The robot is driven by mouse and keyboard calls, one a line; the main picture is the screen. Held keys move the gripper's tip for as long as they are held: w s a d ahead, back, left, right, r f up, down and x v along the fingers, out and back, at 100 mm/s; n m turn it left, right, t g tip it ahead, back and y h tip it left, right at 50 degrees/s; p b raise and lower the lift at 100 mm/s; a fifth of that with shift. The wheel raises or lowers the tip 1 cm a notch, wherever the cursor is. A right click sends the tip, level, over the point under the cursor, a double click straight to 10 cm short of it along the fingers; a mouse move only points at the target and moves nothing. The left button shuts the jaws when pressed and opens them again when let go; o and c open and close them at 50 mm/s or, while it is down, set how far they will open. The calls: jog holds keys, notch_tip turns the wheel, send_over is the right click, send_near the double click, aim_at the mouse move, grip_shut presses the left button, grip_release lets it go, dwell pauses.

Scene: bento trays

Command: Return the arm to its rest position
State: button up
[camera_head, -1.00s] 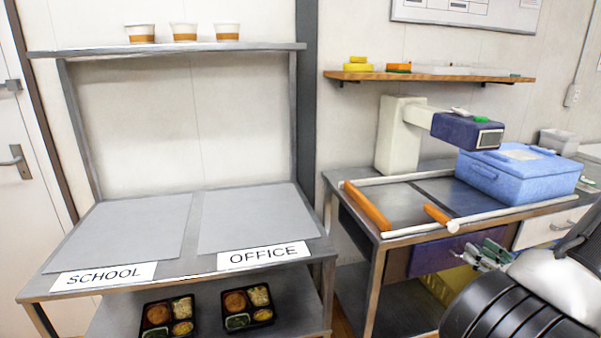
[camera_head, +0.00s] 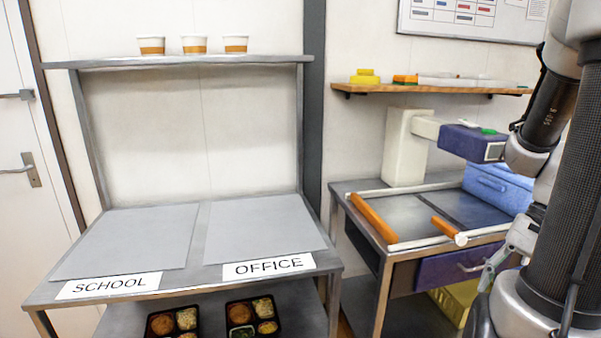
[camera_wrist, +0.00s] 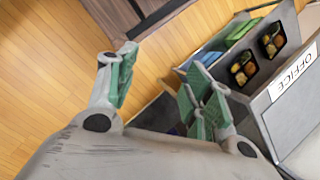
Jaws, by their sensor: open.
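My arm stands at the right of the head view, with upright links along that edge. My gripper (camera_wrist: 165,92) is open in the wrist view, with green-padded fingers spread and nothing between them. It points down towards the wooden floor, beside the bench. In the head view only part of the gripper shows low at the right, in front of the side bench. Two black bento trays with food sit on the lower shelf, the left one (camera_head: 172,322) and the right one (camera_head: 252,316), both apart from my gripper.
The bench top carries a SCHOOL label (camera_head: 110,286) and an OFFICE label (camera_head: 268,266) before two bare grey mats. Several cups stand on the upper shelf (camera_head: 180,62).

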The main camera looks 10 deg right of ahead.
jog(key=w+a+r+n+t+h, duration=0.2)
jog(key=a+r+n, duration=0.2)
jog(key=r, duration=0.3)
jog(key=w+a+r+n+t+h, duration=0.2)
jog(key=a+r+n+t, duration=0.1)
jog(key=r+n, duration=0.3)
jog(key=shift+a+r, duration=0.45)
jog(key=shift+a, duration=0.05)
